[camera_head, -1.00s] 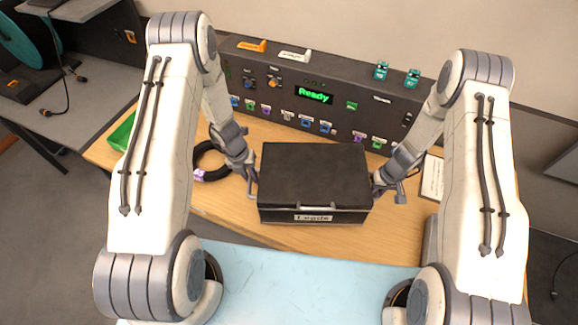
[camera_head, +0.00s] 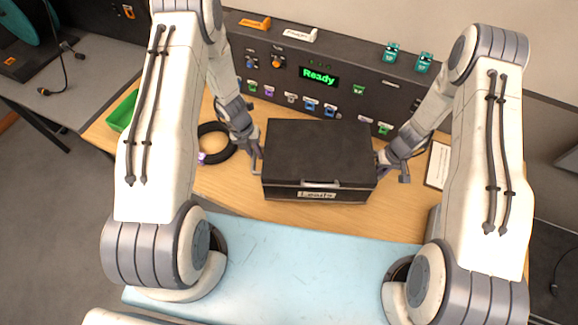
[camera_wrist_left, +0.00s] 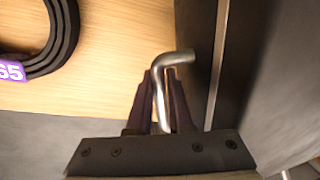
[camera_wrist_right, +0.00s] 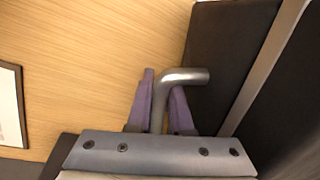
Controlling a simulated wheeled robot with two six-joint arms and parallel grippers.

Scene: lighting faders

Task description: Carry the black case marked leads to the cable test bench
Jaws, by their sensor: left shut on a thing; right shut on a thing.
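The black case (camera_head: 318,150) has a label reading "Leads" (camera_head: 318,195) on its front. It is over the wooden bench (camera_head: 240,185), between my two grippers, with its lid closed. My left gripper (camera_head: 257,158) is shut on the metal handle at the case's left end, and the handle shows between the fingers in the left wrist view (camera_wrist_left: 160,95). My right gripper (camera_head: 384,162) is shut on the handle at the right end, which shows in the right wrist view (camera_wrist_right: 160,100). I cannot tell whether the case touches the bench.
Behind the case stands a dark panel (camera_head: 290,95) with a green "Ready" display (camera_head: 319,76). A coiled black cable (camera_head: 203,150) with a purple tag lies left of the case. A green tray (camera_head: 122,112) is at the bench's left end. A framed sheet (camera_head: 437,165) lies at right.

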